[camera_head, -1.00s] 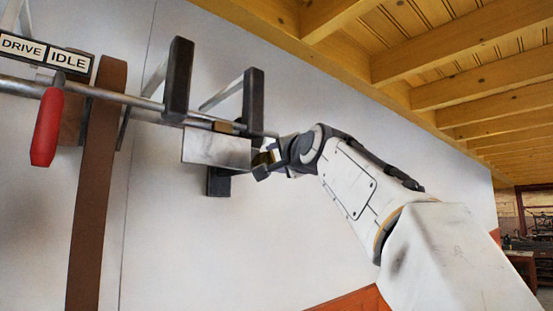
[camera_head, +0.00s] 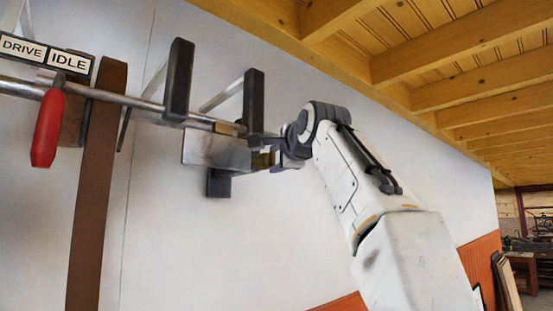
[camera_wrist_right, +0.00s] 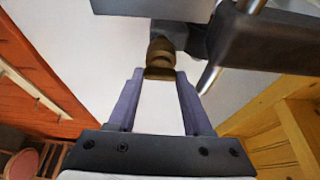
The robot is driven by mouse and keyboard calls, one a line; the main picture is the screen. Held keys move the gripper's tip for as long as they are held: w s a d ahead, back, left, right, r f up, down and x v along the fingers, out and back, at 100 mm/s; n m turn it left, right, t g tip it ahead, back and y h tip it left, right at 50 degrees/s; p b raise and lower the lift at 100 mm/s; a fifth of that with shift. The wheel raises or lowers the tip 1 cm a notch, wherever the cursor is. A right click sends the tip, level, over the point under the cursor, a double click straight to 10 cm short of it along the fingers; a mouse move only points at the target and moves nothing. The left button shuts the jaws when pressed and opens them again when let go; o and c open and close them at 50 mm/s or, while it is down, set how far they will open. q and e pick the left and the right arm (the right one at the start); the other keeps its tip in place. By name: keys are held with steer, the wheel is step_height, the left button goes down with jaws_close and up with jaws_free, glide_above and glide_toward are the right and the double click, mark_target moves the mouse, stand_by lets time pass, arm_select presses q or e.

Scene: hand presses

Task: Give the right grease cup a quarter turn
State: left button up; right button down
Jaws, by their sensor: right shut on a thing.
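The right grease cup is a small brass knob, seen in the right wrist view (camera_wrist_right: 160,58) between my fingertips, below a dark bracket. In the head view my right gripper (camera_head: 270,160) reaches in from the right, by the lower right end of the shaft hardware on the wall. It is shut on the cup; in the wrist view the fingers (camera_wrist_right: 160,76) stand apart on either side of it. The gripper and wrist hide much of the cup in the head view. My left gripper is not in view.
A steel shaft (camera_head: 140,101) runs through dark hanger brackets (camera_head: 178,80) on the white wall. A grey metal plate (camera_head: 210,150) hangs below it. A red handle (camera_head: 47,128), a brown belt (camera_head: 96,190) and a DRIVE/IDLE sign (camera_head: 45,53) are at left. Wooden beams (camera_head: 450,62) lie overhead.

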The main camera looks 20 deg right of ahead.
steer(key=shift+c, duration=1.6)
jaws_free()
